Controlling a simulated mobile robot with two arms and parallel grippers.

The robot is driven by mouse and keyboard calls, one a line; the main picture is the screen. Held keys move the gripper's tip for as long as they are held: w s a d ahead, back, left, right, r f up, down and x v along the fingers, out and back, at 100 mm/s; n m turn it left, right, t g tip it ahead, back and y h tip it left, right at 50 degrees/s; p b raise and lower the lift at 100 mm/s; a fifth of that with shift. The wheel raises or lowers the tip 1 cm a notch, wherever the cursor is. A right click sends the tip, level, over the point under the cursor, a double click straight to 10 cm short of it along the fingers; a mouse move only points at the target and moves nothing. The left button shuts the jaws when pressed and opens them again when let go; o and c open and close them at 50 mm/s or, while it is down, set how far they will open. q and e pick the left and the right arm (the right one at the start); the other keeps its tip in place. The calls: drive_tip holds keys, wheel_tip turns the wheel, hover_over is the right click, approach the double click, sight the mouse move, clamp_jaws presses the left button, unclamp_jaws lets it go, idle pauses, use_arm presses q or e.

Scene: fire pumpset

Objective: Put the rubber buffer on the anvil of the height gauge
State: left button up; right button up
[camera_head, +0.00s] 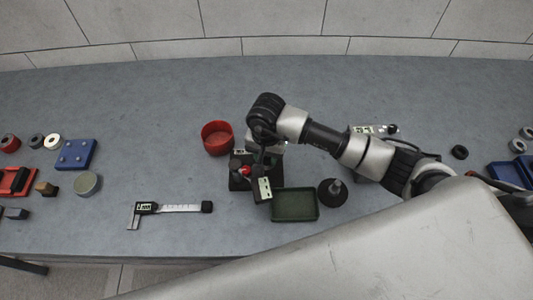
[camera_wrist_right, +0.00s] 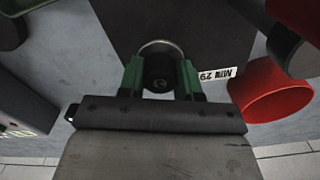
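The height gauge (camera_head: 240,182) stands mid-table in the head view, with a dark base, a red part and a small display (camera_head: 265,188). My right gripper (camera_head: 262,150) points down over it and hides part of it. In the right wrist view, the gripper's green fingers (camera_wrist_right: 161,80) close on both sides of a black round piece, which looks like the rubber buffer (camera_wrist_right: 160,72). A pale metal round rim, apparently the anvil (camera_wrist_right: 160,42), shows just beyond the buffer, above the dark base (camera_wrist_right: 205,30). Whether buffer and anvil touch is unclear. My left gripper is out of view.
A red bowl (camera_head: 217,138) stands close left of the gauge. A green tray (camera_head: 296,206) and a black knobbed dome (camera_head: 332,192) are to its right. A caliper (camera_head: 170,208) lies front left. A black ring (camera_head: 459,152) lies right.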

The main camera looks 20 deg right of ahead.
drive_tip(key=o, duration=0.4)
drive_tip(key=shift+c, duration=0.2)
drive_tip(key=shift+r, duration=0.1)
drive_tip(key=shift+r+p, duration=0.25)
drive_tip(key=shift+p, duration=0.1)
wheel_tip(320, 180, up, 12)
drive_tip(key=b, duration=0.2)
drive_tip(key=shift+f+b, duration=0.15)
drive_tip(key=shift+b, duration=0.2)
